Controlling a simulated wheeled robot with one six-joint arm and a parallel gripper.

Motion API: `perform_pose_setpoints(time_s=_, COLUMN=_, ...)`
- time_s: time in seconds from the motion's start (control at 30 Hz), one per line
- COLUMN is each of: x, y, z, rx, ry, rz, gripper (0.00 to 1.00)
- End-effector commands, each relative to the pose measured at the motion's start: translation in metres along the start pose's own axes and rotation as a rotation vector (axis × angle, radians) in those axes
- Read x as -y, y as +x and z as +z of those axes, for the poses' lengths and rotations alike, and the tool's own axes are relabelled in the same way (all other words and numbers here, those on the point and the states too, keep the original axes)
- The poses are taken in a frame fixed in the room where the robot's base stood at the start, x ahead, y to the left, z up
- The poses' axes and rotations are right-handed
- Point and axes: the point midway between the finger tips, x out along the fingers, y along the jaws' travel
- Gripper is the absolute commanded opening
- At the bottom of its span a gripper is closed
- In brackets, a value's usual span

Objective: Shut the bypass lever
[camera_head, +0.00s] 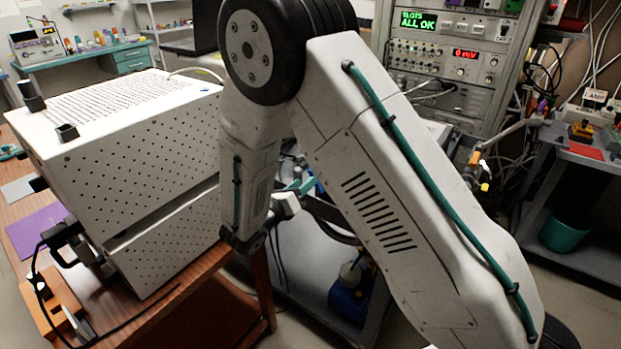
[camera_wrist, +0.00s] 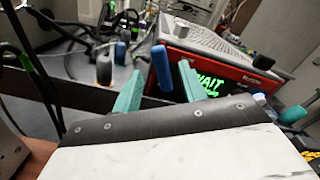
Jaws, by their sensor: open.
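A blue upright handle (camera_wrist: 162,68), which may be the bypass lever, stands between the two teal fingers of my gripper (camera_wrist: 159,76) in the wrist view. The fingers are apart, with a visible gap on each side of the handle. Whether the handle is level with the fingertips or beyond them I cannot tell. Behind it is a red box (camera_wrist: 228,72) with a grey vented top and a green display reading "WAIT". In the head view my gripper (camera_head: 298,188) is mostly hidden behind my arm, and no lever can be made out there.
A large white perforated cabinet (camera_head: 160,150) stands on a wooden table (camera_head: 172,300) at left. An instrument rack (camera_head: 448,105) with a green "ALL OK" display stands behind my arm. Dark cables (camera_wrist: 50,35) hang at left in the wrist view. A grey cart (camera_head: 300,275) is below my gripper.

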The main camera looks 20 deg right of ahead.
Motion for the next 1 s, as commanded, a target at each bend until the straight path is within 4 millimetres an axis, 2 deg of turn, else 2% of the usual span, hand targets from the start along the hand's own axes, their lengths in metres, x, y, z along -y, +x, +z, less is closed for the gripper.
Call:
perform_pose_setpoints(time_s=0.1, x=0.001, y=0.020, z=-0.001, rx=-0.002, ry=0.001, rz=-0.003, gripper=0.42)
perform_pose_setpoints(time_s=0.23, x=0.001, y=0.035, z=0.000, rx=-0.002, ry=0.002, rz=-0.003, gripper=0.42)
perform_pose_setpoints(time_s=0.4, x=0.001, y=0.042, z=0.000, rx=-0.001, ry=0.002, rz=-0.001, gripper=0.42)
perform_pose_setpoints(time_s=0.6, x=0.001, y=0.042, z=0.000, rx=-0.001, ry=0.002, rz=-0.001, gripper=0.42)
perform_pose_setpoints(time_s=0.63, x=0.001, y=0.042, z=0.000, rx=-0.001, ry=0.002, rz=-0.001, gripper=0.36)
perform_pose_setpoints(time_s=0.77, x=0.001, y=0.042, z=0.000, rx=-0.001, ry=0.002, rz=-0.001, gripper=0.00)
perform_pose_setpoints(time_s=1.0, x=0.001, y=0.042, z=0.000, rx=-0.001, ry=0.010, rz=-0.001, gripper=0.00)
